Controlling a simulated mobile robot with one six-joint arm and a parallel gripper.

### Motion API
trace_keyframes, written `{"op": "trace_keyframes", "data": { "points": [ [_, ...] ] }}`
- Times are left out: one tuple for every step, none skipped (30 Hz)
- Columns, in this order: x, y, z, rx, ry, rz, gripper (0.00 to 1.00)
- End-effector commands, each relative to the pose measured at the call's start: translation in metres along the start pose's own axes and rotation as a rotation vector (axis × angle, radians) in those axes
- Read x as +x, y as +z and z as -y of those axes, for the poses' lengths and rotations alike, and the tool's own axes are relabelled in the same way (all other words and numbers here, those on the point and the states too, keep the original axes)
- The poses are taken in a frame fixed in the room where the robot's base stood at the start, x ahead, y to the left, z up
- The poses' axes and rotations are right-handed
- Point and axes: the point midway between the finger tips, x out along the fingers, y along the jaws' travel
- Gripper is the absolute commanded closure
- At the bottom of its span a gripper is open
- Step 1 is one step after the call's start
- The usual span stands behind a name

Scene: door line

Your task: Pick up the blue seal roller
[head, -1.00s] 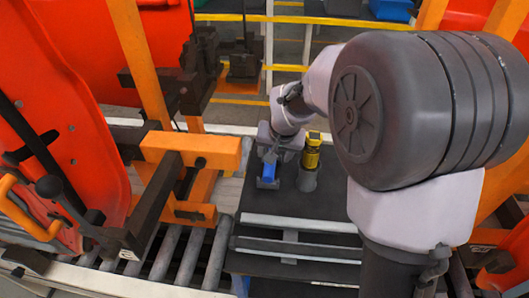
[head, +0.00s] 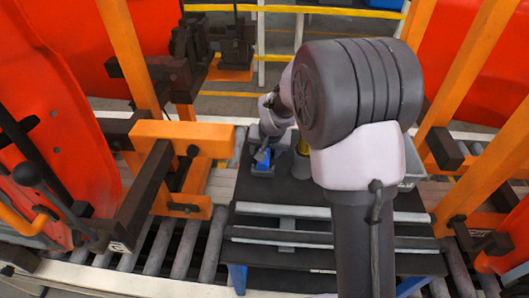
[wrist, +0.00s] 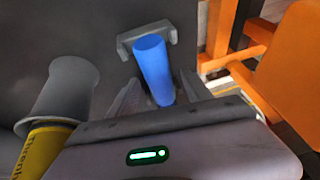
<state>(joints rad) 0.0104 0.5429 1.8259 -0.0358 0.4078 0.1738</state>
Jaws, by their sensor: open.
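The blue seal roller (wrist: 152,68) stands out in the wrist view, its far end at a grey U-shaped rest (wrist: 124,46). In the head view the roller (head: 263,157) is a small blue patch on the dark table top, partly covered by my gripper. My gripper (wrist: 160,92) is open, with one finger on each side of the roller's near part. I cannot tell whether the fingers touch it. The roller's near end is hidden behind the gripper body.
A grey cup (wrist: 68,86) with a yellow tool (wrist: 42,148) stands close on the left in the wrist view. Orange frame parts (wrist: 285,62) are at the right there. In the head view an orange clamp arm (head: 180,138) and rollers (head: 185,250) lie left of the dark table (head: 330,212).

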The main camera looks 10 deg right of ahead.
Motion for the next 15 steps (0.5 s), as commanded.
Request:
{"op": "trace_keyframes", "data": {
  "points": [
    [0.0010, 0.0004, -0.0002, 0.000, 0.000, 0.000, 0.42],
    [0.0014, 0.0006, -0.0003, 0.000, 0.000, 0.000, 0.42],
    [0.0018, 0.0009, -0.0004, 0.000, 0.000, 0.000, 0.42],
    [0.0021, 0.0010, -0.0004, 0.000, 0.000, 0.000, 0.42],
    [0.0024, 0.0011, -0.0005, 0.000, 0.000, 0.000, 0.42],
    [0.0028, 0.0013, -0.0005, 0.000, 0.000, 0.000, 0.42],
    [0.0031, 0.0014, -0.0006, 0.000, 0.000, 0.000, 0.42],
    [0.0034, 0.0016, -0.0006, 0.000, 0.000, 0.000, 0.42],
    [0.0038, 0.0017, -0.0007, 0.000, 0.000, 0.000, 0.42],
    [0.0040, 0.0019, -0.0007, 0.000, 0.000, 0.000, 0.42],
    [0.0042, 0.0019, -0.0008, 0.000, 0.000, 0.000, 0.42],
    [0.0043, 0.0020, -0.0008, 0.000, 0.000, 0.000, 0.42],
    [0.0043, 0.0020, -0.0008, 0.000, 0.000, 0.000, 0.42],
    [0.0042, 0.0019, -0.0008, 0.000, 0.000, 0.000, 0.42],
    [0.0041, 0.0019, -0.0008, 0.000, 0.000, 0.000, 0.42]
  ]
}}
